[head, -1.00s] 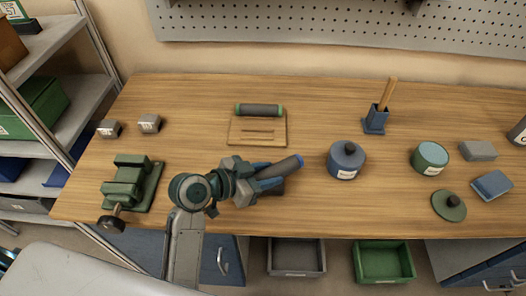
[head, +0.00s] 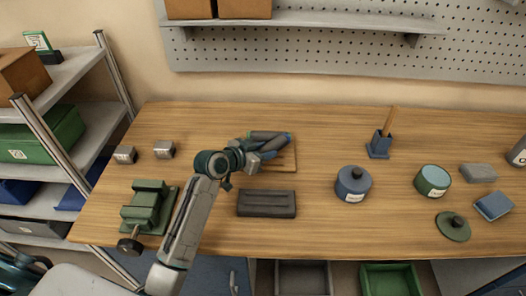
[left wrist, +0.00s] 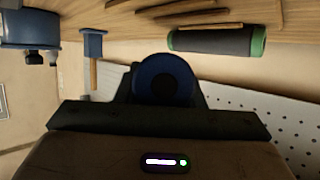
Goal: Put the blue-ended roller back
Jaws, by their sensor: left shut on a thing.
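My left gripper (head: 268,153) is over the wooden rack (head: 289,163) and is shut on the blue-ended roller (head: 277,147). In the left wrist view the blue round end of this roller (left wrist: 165,79) faces the camera, between dark jaws. The green-ended roller (head: 264,134) lies along the back of the rack, just behind the held roller; it also shows in the left wrist view (left wrist: 215,41). The left wrist view shows part of the rack (left wrist: 215,14) too. The held roller hides much of the rack in the head view, and I cannot tell whether it touches it. My right gripper is out of view.
A dark grey block (head: 267,204) lies in front of the rack. A green vise (head: 148,208) and two small grey blocks (head: 164,150) are at left. A blue lidded jar (head: 353,187) and a blue holder with a stick (head: 380,146) stand to the right.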

